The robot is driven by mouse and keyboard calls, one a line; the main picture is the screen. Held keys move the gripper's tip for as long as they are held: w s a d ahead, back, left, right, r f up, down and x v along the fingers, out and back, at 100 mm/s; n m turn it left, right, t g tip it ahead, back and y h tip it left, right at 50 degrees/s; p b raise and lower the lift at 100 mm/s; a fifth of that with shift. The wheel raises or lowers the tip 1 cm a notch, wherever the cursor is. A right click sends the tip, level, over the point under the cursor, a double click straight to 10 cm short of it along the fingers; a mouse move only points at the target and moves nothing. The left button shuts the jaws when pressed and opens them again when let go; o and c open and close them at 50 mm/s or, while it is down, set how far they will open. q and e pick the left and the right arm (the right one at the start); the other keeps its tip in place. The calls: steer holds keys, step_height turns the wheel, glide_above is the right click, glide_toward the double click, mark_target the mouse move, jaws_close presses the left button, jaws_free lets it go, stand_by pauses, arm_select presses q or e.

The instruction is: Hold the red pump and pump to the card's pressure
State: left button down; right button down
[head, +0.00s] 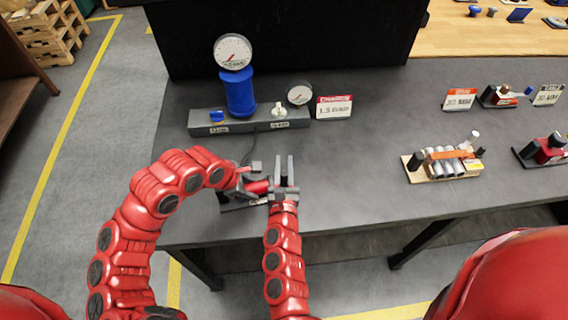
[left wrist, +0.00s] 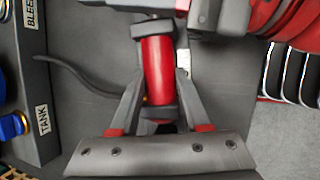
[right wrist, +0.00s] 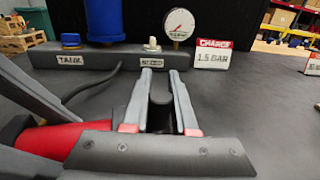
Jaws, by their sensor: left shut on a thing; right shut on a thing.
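The red barrel also shows at the left of the right wrist view (right wrist: 50,138). The charge card (head: 334,107) reads 1.5 BAR. The small gauge (head: 299,95) has a red needle pointing lower left; its exact reading is too small to tell.
A grey manifold (head: 190,127) carries a blue tank (head: 238,92), a blue knob labelled TANK (right wrist: 71,40) and a white knob labelled BLEED (right wrist: 152,45). A larger gauge (head: 233,51) tops the tank. A dark hose (left wrist: 75,80) runs toward the pump. Other fixtures (head: 410,162) stand right.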

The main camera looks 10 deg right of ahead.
steer(key=shift+f, duration=0.1)
stand_by(0.5)
steer(key=shift+w+d, duration=0.2)
steer(key=shift+d, duration=1.15)
steer(key=shift+w+d, duration=0.15)
steer(key=shift+d, duration=1.15)
steer(key=c, duration=0.7)
jaws_free()
steer(key=shift+d, duration=0.15)
steer(key=s, duration=0.4)
steer(key=s+a, duration=0.1)
steer(key=s, duration=0.1)
steer(key=shift+s, duration=0.85)
steer(key=shift+c, duration=0.3)
